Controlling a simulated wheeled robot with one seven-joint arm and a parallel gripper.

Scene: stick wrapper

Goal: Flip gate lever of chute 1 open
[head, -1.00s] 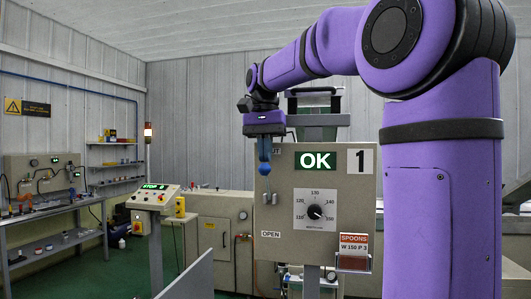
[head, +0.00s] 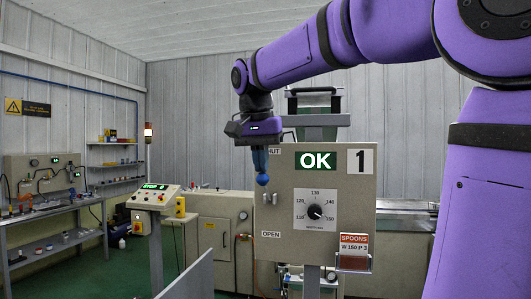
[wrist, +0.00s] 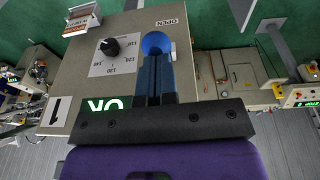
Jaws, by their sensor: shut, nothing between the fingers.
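The chute 1 panel (head: 350,215) is a beige box with a lit OK sign (head: 316,161) and a "1" plate. A "SHUT" label, partly hidden, is at its upper left and an OPEN label (head: 271,234) at its lower left. The lever's blue ball knob (head: 262,179) is at the left edge between these labels, nearer SHUT. It also shows in the wrist view (wrist: 157,43). My gripper (head: 261,168) points down, its fingers together, with the tips at the knob from above; contact cannot be told for certain. The lever's rod is hidden.
A dial (head: 315,211) is mid-panel and a SPOONS card holder (head: 354,251) sticks out at lower right. A console (head: 154,197) stands to the left, with open floor beyond.

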